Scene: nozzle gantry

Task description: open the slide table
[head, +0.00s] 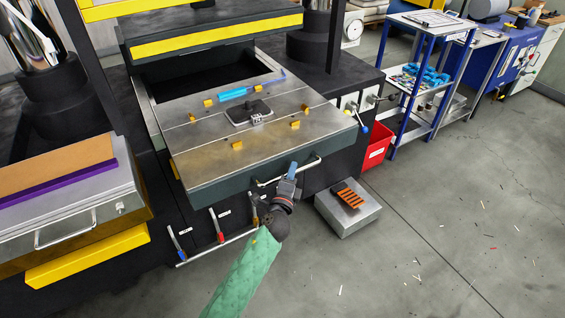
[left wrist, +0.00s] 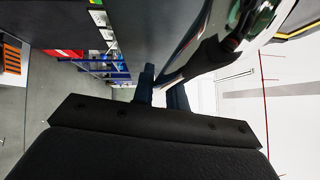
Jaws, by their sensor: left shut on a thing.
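The slide table (head: 205,157) is a grey metal plate with a dark green front, in the middle of the head view. It sits forward of the machine's frame, with a dark opening behind it. A curved metal handle (head: 308,165) is on its front face. My left gripper (head: 291,173) is shut on this handle, and its fingers hide part of the bar. In the left wrist view, the dark fingers (left wrist: 160,88) are beside a shiny bar (left wrist: 197,40). My right gripper is in neither view.
Yellow clamps and a dark block (head: 248,112) are on the plate. Levers (head: 217,226) and a rail are below its front left. A grey box (head: 348,207) with an orange-slotted top is on the floor to the right, near a red bin (head: 376,152). The floor in front is mostly clear.

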